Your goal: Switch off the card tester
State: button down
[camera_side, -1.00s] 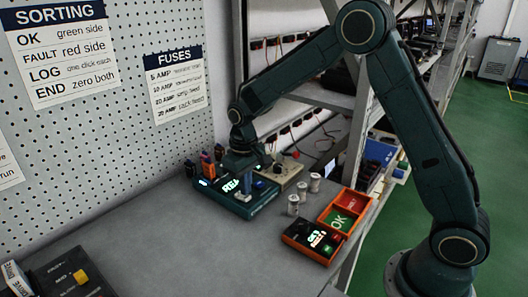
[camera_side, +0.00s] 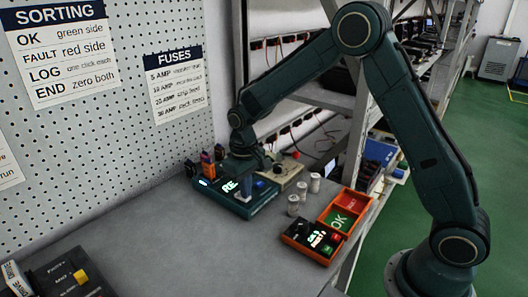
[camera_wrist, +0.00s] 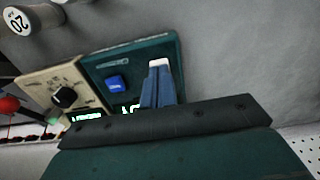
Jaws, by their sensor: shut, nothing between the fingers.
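The teal box (camera_side: 236,200), which looks like the card tester, stands on the bench against the pegboard. Its green display (camera_side: 230,186) is lit and partly hidden by my gripper; I can read only its first letters. A blue switch (camera_side: 259,184) sits on its top face; it also shows in the wrist view (camera_wrist: 115,82). I cannot tell the switch's position. My gripper (camera_wrist: 160,66) is shut and empty. It is above the teal box, to one side of the blue switch and apart from it.
A beige meter (camera_side: 286,173) with a black knob (camera_wrist: 64,97) stands beside the teal box. Small canisters (camera_side: 293,205) stand nearby. An orange counter box (camera_side: 313,240) and an orange tray (camera_side: 352,195) with green and red sections lie to the right. The bench's middle is clear.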

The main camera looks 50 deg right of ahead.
jog(key=shift+f, duration=0.15)
jog(key=shift+r, duration=3.5)
jog(key=shift+r, duration=0.1)
